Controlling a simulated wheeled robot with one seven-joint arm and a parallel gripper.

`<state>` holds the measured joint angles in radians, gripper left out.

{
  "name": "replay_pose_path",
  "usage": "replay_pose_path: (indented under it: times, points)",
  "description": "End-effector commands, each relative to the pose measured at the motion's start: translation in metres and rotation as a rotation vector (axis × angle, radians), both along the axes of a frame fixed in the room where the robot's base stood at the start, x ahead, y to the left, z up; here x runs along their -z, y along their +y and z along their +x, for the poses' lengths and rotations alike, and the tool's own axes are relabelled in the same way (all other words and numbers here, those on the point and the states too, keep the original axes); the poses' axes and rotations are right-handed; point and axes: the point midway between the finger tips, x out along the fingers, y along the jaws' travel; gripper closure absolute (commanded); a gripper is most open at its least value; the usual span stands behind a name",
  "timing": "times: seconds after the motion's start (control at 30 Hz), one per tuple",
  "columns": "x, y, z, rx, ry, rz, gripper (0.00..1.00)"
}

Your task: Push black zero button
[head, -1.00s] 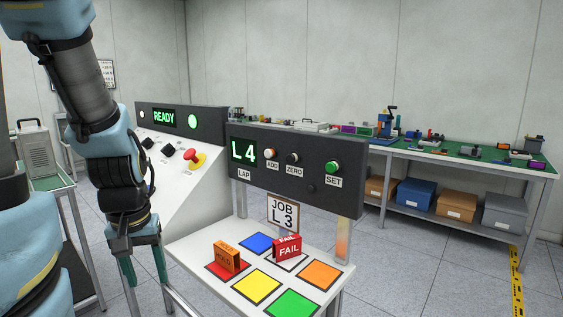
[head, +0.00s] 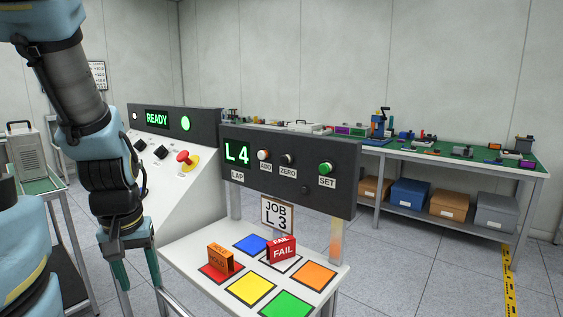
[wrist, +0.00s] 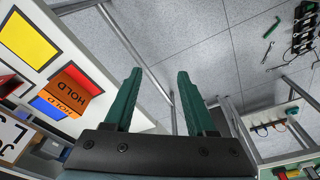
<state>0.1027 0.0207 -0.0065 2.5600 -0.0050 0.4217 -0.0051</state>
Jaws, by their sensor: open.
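The black ZERO button (head: 287,159) sits on the dark panel (head: 335,178), above a ZERO label. To its left is the ADD button (head: 263,155), which looks pale now, and to its right the green SET button (head: 326,168). The lit display (head: 237,153) reads L4. A JOB L3 sign (head: 277,215) stands below the panel. My gripper (head: 139,284) hangs pointing down at the left of the white table, well apart from the button. In the wrist view my gripper (wrist: 158,95) has its green fingers apart with nothing between them.
The white table (head: 190,252) holds colored squares, an orange HOLD block (head: 220,258) and a red FAIL block (head: 282,250). A console (head: 172,180) with a red knob (head: 184,157) reads READY, behind my arm. Open floor lies right of the table.

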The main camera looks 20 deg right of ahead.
Motion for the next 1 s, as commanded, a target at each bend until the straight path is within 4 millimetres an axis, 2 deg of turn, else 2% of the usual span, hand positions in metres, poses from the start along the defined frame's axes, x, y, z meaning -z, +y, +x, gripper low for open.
replay_pose_path:
  times: [0.17, 0.67, 1.0]
  points:
    - [0.0000, 0.0000, 0.0000, 0.000, 0.000, 0.000, 0.44]
    - [0.0000, 0.0000, 0.0000, 0.000, 0.000, 0.000, 1.00]
    - [0.0000, 0.0000, 0.0000, 0.000, 0.000, 0.000, 1.00]
